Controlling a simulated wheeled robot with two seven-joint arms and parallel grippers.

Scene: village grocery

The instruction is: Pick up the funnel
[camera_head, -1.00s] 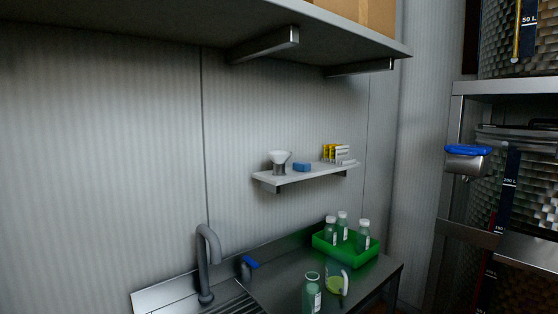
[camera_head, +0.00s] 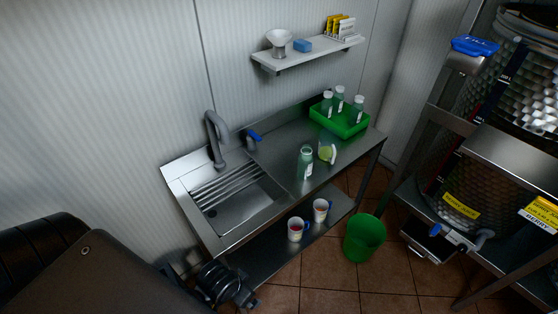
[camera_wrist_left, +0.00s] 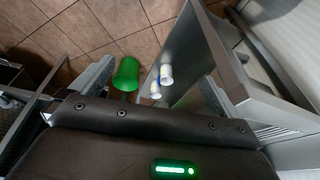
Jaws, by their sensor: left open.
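The funnel (camera_head: 279,37) is white and wide-mouthed. It stands upright at the left end of the small white wall shelf (camera_head: 292,60), above the sink counter, over what looks like a grey holder. My left gripper (camera_head: 232,288) shows dark at the bottom left of the head view, below the sink and well apart from the funnel. It is open, and I see nothing held in it. The left wrist view faces the floor and does not show the funnel. My right gripper is not in view.
A green bucket (camera_head: 364,238) stands on the floor.

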